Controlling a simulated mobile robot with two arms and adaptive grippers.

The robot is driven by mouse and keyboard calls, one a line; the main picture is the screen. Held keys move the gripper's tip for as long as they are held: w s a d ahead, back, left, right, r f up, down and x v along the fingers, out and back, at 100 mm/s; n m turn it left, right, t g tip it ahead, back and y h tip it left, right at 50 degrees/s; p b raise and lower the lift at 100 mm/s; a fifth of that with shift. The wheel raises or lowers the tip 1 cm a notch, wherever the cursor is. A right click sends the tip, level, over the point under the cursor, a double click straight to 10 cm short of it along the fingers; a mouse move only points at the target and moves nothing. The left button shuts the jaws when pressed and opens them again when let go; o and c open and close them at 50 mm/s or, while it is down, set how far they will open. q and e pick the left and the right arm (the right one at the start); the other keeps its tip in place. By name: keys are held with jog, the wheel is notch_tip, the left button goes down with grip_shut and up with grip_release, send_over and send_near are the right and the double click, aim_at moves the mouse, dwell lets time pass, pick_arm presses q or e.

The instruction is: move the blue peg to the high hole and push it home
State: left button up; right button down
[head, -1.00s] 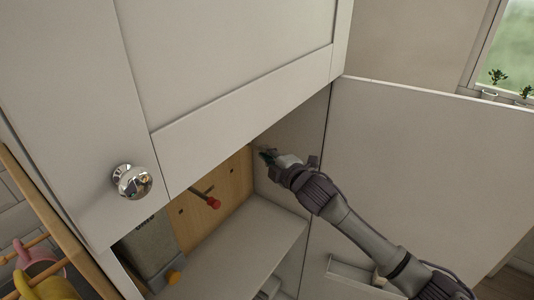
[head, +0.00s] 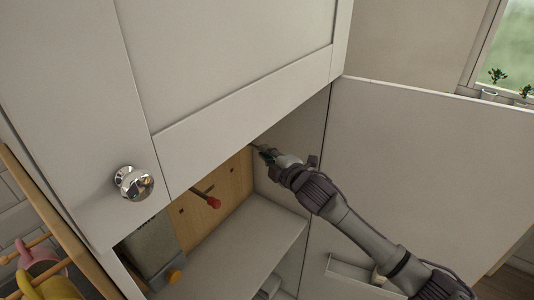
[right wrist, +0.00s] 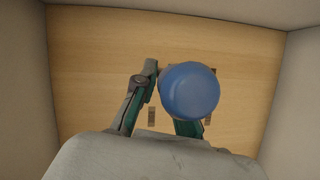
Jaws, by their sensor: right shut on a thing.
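The blue peg (right wrist: 189,92) shows its round end toward the camera in the right wrist view, in front of the wooden panel (right wrist: 105,60). My right gripper (right wrist: 166,92) is shut on it; the peg hides most of the right finger. The peg's far end and the high hole are hidden, so I cannot tell whether it is in a hole. In the head view my right gripper (head: 265,154) is inside the cabinet by the panel (head: 232,185), just under the upper door's edge; the peg cannot be made out there. My left gripper is not in view.
A red-tipped rod (head: 212,202) sticks out from the panel. A grey box (head: 150,247) with an orange knob stands at lower left. The upper door (head: 235,70) hangs above my arm; an open door panel (head: 430,180) is at right. The shelf (head: 240,250) has clear room.

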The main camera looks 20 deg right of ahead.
dwell(0.4)
jog(key=shift+w+a+b, duration=0.25)
jog(key=shift+w+a, duration=0.6)
jog(key=shift+w, duration=0.25)
jog(key=shift+w+a+b, duration=0.2)
jog(key=shift+w+a, duration=0.65)
jog(key=shift+w, duration=0.2)
dwell(0.4)
jog(key=c, duration=1.2)
grip_release()
jog(key=shift+o, duration=0.3)
send_near(250, 146)
jog(key=v, duration=0.2)
jog(key=shift+s, duration=0.4)
